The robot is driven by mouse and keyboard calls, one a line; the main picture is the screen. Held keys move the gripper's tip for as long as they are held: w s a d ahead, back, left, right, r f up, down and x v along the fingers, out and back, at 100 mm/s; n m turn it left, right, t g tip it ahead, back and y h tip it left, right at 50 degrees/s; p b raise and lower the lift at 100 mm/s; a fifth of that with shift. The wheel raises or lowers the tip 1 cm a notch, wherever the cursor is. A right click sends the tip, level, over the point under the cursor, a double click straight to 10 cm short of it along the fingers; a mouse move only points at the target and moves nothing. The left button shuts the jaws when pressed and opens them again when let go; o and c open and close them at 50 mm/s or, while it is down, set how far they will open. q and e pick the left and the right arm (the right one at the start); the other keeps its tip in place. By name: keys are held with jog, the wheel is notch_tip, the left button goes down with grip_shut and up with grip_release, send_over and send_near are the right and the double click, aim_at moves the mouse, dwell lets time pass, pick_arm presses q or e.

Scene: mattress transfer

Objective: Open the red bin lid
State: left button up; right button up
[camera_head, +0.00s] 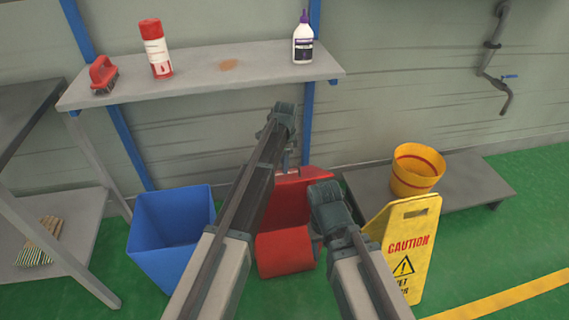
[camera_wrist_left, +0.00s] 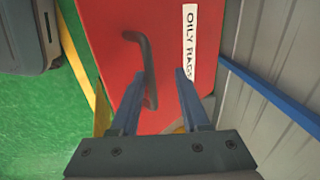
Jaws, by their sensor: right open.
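The red bin (camera_head: 285,252) stands on the floor in the middle of the head view, partly hidden behind my arms. In the left wrist view its red lid (camera_wrist_left: 170,35) has a white "OILY RAGS" label (camera_wrist_left: 189,45) and a dark bar handle (camera_wrist_left: 149,65). My left gripper (camera_head: 289,158) reaches over the bin. In the left wrist view its two fingers (camera_wrist_left: 158,88) are apart, with the handle's near end between them; I cannot tell whether they touch it. My right gripper (camera_head: 314,236) is open, low beside the bin's right side, its fingers mostly hidden.
A blue bin (camera_head: 172,235) stands left of the red bin. A yellow caution sign (camera_head: 405,245) and a low grey platform with a yellow bucket (camera_head: 413,178) are at right.

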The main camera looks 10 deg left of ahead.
pick_arm(q)
jog(key=shift+s+d+r, duration=0.1)
jog(key=shift+s, duration=0.05)
jog(key=shift+r+p, duration=0.4)
jog(key=shift+p, duration=0.1)
notch_tip(320, 180, up, 13)
jog(key=p, duration=1.2)
jog(key=shift+s+p, duration=0.4)
jog(key=shift+s, duration=0.05)
jog(key=shift+d+f, duration=0.1)
jog(key=s+r+n+p, duration=0.2)
jog(key=s+n, duration=0.1)
jog(key=s, duration=0.7)
jog(key=s+d+r+n+p, duration=0.1)
jog(key=s+r+n+p, duration=0.2)
jog(key=s, duration=0.8)
jog(key=s+d+r+n+g+y+p, duration=0.1)
jog(key=s+r+n+p, duration=0.2)
jog(key=s, duration=0.8)
jog(key=shift+s+n, duration=0.2)
jog(key=shift+n, duration=0.6)
